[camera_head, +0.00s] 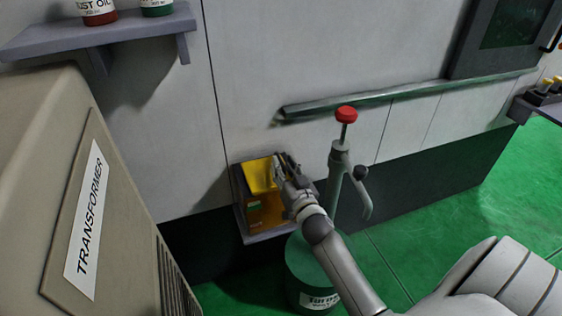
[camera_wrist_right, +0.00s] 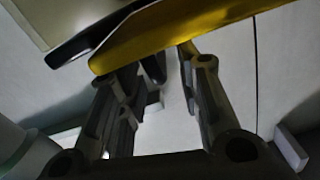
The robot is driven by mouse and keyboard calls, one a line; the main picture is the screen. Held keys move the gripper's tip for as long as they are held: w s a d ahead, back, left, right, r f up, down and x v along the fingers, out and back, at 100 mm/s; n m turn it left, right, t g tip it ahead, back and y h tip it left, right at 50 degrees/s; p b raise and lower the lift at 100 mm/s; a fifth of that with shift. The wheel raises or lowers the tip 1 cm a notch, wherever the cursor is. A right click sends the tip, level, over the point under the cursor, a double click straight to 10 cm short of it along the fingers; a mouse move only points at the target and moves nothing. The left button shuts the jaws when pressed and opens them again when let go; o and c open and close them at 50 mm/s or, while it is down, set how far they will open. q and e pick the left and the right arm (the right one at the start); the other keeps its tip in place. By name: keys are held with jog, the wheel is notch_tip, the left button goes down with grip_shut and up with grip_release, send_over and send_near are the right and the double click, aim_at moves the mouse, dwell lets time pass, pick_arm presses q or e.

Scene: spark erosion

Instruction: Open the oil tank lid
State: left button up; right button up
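A small dark box with a yellow-orange inside (camera_head: 268,213) sits low against the wall in the head view. A bright yellow panel, which looks like its lid (camera_head: 260,175), stands tilted up at the top of the box. My right gripper (camera_head: 283,166) is at the right edge of this panel. In the right wrist view the yellow panel (camera_wrist_right: 190,32) crosses above the fingers, and the right gripper (camera_wrist_right: 168,62) shows a gap between its fingers. Nothing is seen clamped in it; contact with the panel cannot be told. My left gripper is out of view.
A green drum (camera_head: 300,262) with a red-knobbed hand pump (camera_head: 338,165) stands close to the right of the box. A beige transformer cabinet (camera_head: 60,190) fills the left. A wall shelf (camera_head: 110,32) holds cans. Green floor is free at right.

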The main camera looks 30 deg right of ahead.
jog(key=shift+x, duration=1.2)
jog(key=c, duration=0.6)
grip_shut()
jog(key=shift+f, duration=0.15)
